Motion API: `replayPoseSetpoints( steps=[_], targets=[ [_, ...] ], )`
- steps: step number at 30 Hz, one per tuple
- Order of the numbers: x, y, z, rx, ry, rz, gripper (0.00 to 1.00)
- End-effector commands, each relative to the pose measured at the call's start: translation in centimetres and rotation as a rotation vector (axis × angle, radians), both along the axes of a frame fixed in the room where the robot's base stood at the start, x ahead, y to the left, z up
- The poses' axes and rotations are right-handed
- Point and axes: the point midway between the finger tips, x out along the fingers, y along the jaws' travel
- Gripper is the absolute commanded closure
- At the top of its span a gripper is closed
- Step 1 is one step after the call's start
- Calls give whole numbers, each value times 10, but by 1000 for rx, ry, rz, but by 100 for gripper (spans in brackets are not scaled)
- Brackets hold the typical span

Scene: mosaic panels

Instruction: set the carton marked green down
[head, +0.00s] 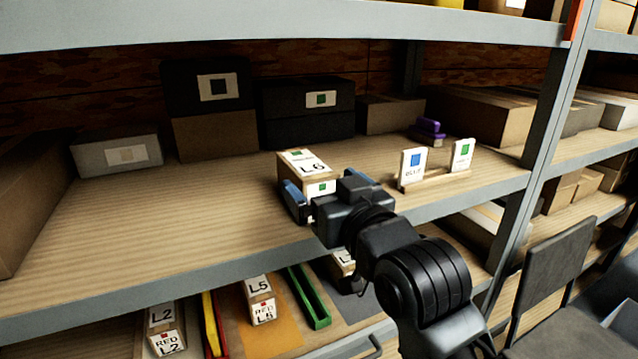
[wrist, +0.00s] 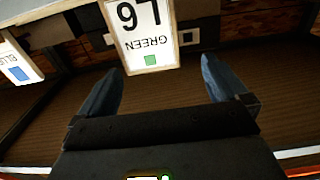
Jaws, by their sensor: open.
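The carton marked green (head: 303,162) is a small tan box with a white L6 label on top and a green square on its front face. It appears to stand on the upper shelf board (head: 190,215), near the front edge. My gripper (head: 316,197) is at its front side. In the wrist view, the carton (wrist: 140,35) lies at and just beyond the fingertips (wrist: 161,66), nearer the left finger. The blue fingers are spread apart, and a gap shows between the carton and the right finger. The carton's underside is hidden.
A wooden stand (head: 435,182) with a blue-marked and a green-marked card is to the right. Dark boxes (head: 305,112) and a grey bin (head: 117,155) stand behind. Cartons marked red (head: 262,300) and a green tray (head: 309,297) are below. The shelf's left middle is clear.

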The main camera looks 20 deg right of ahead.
Motion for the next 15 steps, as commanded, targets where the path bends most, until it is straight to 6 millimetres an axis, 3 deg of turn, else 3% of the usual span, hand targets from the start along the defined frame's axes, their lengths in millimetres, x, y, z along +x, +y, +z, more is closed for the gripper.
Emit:
replayPoseSetpoints(
  steps=[11, 15],
  targets=[
    [-8, 0, -1, 0, 1, 0, 0],
    [-18, -1, -18, -3, 14, 1, 0]
  ],
)
